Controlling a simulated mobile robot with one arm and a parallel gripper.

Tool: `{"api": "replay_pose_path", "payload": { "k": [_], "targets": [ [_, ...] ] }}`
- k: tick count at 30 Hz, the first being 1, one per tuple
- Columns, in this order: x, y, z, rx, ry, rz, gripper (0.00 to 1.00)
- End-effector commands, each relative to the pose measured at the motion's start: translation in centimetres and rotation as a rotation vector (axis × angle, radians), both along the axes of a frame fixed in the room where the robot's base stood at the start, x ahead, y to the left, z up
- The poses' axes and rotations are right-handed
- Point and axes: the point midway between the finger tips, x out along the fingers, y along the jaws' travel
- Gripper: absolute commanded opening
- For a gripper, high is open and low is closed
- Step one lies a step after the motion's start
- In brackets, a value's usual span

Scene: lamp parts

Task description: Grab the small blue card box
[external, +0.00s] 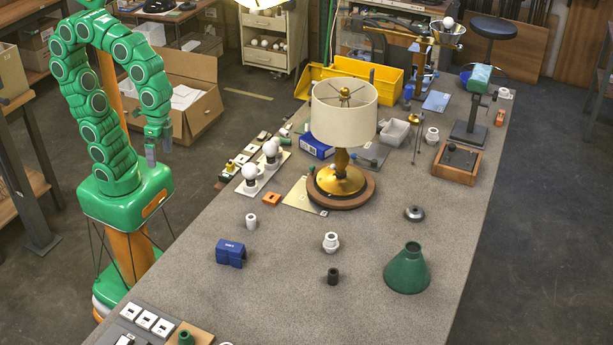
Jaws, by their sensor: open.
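Two small blue items are on the grey workbench. A blue box (316,144) with pale marking on its side lies left of the lamp, near the yellow bin. A darker blue block-like piece (230,252) with white lettering and a gap at its lower edge sits at the front left of the bench. I cannot tell for certain which is of card; the one by the lamp looks more like a box. My gripper (158,153) hangs pointing down at the end of my green arm, open and empty, left of the bench and apart from both.
A lamp (344,113) with a cream shade stands mid-bench. Bulbs on white bases (262,166), a yellow bin (352,81), a white fitting (331,242) and a green cone (407,268) stand around. An open cardboard box (188,95) is behind my arm.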

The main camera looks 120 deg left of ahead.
Motion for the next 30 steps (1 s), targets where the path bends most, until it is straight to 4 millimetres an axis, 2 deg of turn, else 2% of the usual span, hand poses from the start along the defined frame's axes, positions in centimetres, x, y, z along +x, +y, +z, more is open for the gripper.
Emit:
{"api": "replay_pose_path", "payload": {
  "k": [1, 6, 9, 15, 21, 30],
  "targets": [
    [1.9, -0.2, 0.4, -0.023, -0.021, 0.037, 1.0],
    [8.1, -0.6, 1.6, -0.108, -0.084, 0.172, 1.0],
    [11.3, -0.5, 2.2, -0.161, -0.102, 0.253, 1.0],
    [16.6, 0.1, 2.7, -0.276, -0.089, 0.423, 1.0],
    [20.2, 1.1, 2.3, -0.402, -0.003, 0.596, 1.0],
    [24.0, 3.8, 1.1, -0.593, 0.205, 0.855, 1.0]
  ]
}}
